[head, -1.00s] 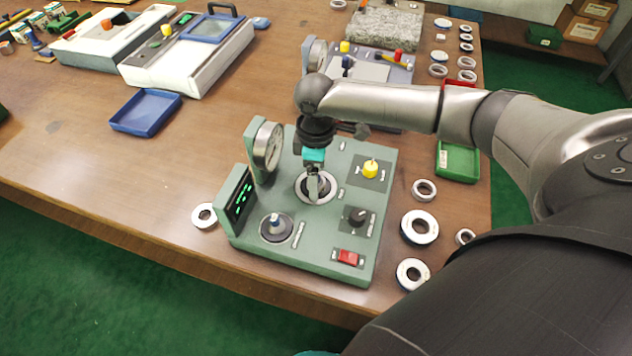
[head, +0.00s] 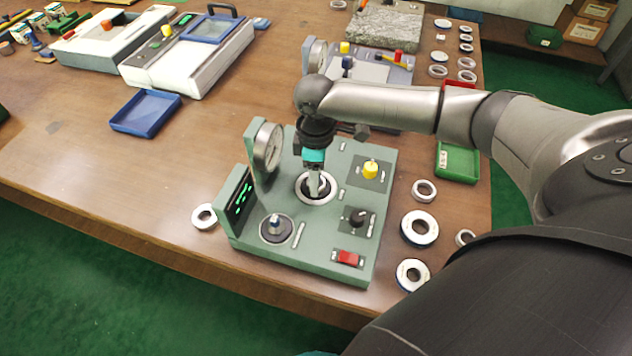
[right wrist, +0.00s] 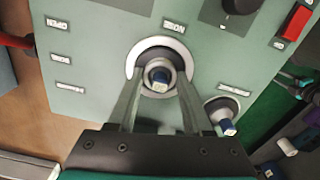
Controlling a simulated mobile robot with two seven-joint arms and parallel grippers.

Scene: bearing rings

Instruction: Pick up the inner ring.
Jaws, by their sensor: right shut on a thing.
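The green bearing station (head: 340,240) stands on the table, with a silver round seat (head: 300,195) near its middle. My right gripper (head: 317,192) points down into this seat. In the right wrist view its two fingers stand on either side of a small grey ring (right wrist: 157,66), which I take for the inner ring, and are shut on it. A post with a blue and white tip (right wrist: 160,86) shows at its centre. The ring is inside the dark seat opening; I cannot tell whether it is lifted. My left gripper is not in view.
The station carries a gauge (head: 268,146), a yellow knob (head: 370,168), a black knob (head: 357,216), a red switch (head: 347,258) and a second post (head: 275,224). Loose rings (head: 419,228) lie to its right. A green tray (head: 458,163) and a blue tray (head: 146,113) are nearby.

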